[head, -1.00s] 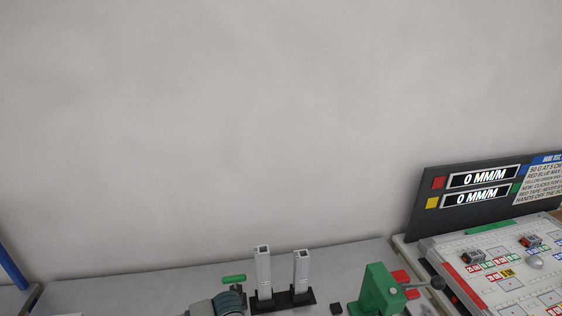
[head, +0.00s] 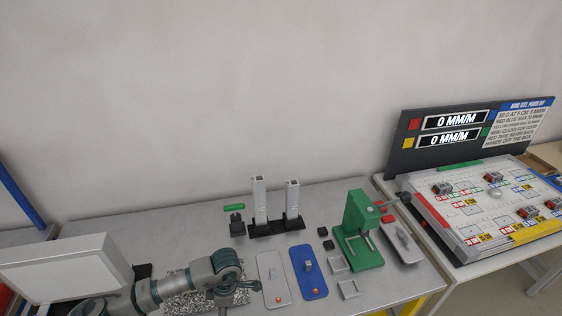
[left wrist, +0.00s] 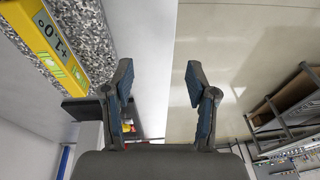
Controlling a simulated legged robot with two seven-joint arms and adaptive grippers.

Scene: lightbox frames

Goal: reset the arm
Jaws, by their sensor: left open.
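My left arm (head: 160,290) comes in from the lower left in the head view, grey with dark teal joints, bent low over the front of the grey bench. My left gripper (left wrist: 159,80) shows in the left wrist view with its two blue-grey fingers spread apart and nothing between them. Behind the fingers are a pale bench edge and the floor. I cannot make out the fingers clearly in the head view. My right gripper is not in view.
On the bench (head: 120,232) are two grey posts (head: 260,203), a green press (head: 358,228), a grey plate (head: 273,285) and a blue plate (head: 310,278). A display board (head: 455,130) stands right.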

